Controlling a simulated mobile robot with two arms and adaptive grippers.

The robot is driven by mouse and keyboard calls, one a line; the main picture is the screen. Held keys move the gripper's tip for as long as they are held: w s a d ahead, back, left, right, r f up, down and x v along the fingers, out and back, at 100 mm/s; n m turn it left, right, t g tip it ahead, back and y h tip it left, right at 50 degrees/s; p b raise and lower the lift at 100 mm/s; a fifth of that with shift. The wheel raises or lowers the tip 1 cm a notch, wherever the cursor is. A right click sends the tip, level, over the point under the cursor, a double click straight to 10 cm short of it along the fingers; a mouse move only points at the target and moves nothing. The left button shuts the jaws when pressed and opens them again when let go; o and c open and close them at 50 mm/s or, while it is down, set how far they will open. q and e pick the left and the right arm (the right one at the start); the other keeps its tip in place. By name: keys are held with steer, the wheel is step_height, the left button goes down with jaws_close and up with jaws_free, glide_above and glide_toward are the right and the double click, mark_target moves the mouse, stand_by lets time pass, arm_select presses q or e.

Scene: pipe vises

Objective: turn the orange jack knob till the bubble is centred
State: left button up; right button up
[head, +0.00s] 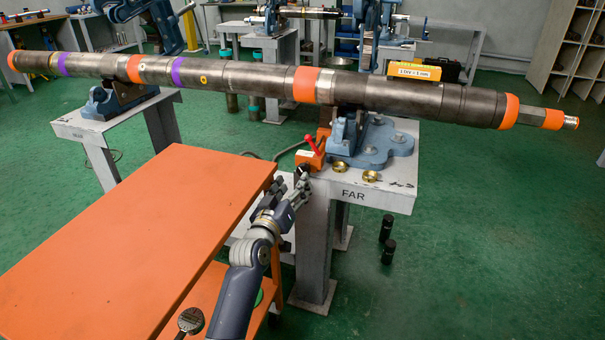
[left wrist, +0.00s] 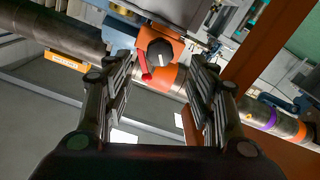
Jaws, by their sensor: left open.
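The orange jack (head: 310,158) sits at the left edge of the stand marked FAR, below the long pipe (head: 235,78), with a red lever (head: 312,143) on top. Its front knob (left wrist: 160,52) looks black with a white mark in the left wrist view, with the orange body (left wrist: 173,78) around it. My left gripper (head: 302,181) is open just in front of the jack; its fingers flank the knob's line in the wrist view and appear apart from it. The yellow level (head: 414,71), marked 1 DIV = 1 mm, lies on the pipe; its bubble is too small to read. My right gripper is out of view.
An orange tabletop (head: 135,245) lies left of my left arm, close to it. Brass rings (head: 370,176) lie on the FAR stand (head: 399,201) beside the blue vise (head: 372,143). A dial gauge (head: 190,320) is at the table's front.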

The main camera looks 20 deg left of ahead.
mark_target(302, 171)
arm_select(q)
steer(key=w+b, duration=0.1)
steer(key=w, duration=0.6)
steer(key=shift+w+d+f+b, duration=0.1)
steer(key=shift+d+b, duration=0.05)
steer(key=shift+b, duration=0.15)
steer(key=shift+w, duration=0.65)
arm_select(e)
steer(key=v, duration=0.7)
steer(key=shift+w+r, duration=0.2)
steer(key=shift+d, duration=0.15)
arm_select(q)
steer(key=c, duration=1.1)
